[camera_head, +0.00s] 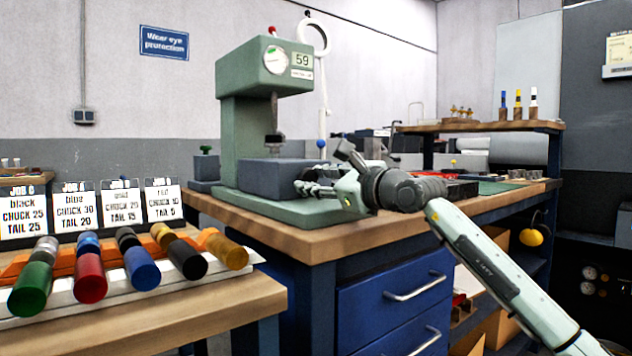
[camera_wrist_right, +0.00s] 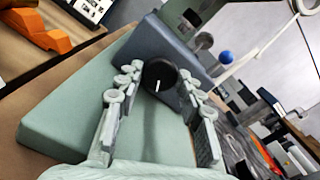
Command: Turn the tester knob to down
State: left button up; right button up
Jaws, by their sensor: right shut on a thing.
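The tester is a green machine (camera_head: 238,140) with a round dial and a "59" plate, standing on the wooden bench. Its grey block (camera_head: 275,178) sits on the green base. The black round tester knob (camera_wrist_right: 161,70) is on the face of the grey block in the right wrist view, with a short white mark that runs roughly downward in that picture. My right gripper (camera_head: 308,187) reaches the block from the right and is shut on the knob; its fingers lie on both sides of it in the right wrist view (camera_wrist_right: 160,85). The knob is hidden in the head view. My left gripper is not in view.
A wooden table at front left holds a white rack of coloured cylinders (camera_head: 140,270) and several job cards (camera_head: 121,205). Blue drawers (camera_head: 392,305) with handles are under the bench. A raised shelf (camera_head: 480,126) with several small tools stands behind my right arm.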

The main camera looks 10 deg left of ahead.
jog(key=o, duration=1.1)
jog(key=shift+o, duration=0.2)
jog(key=v, duration=1.2)
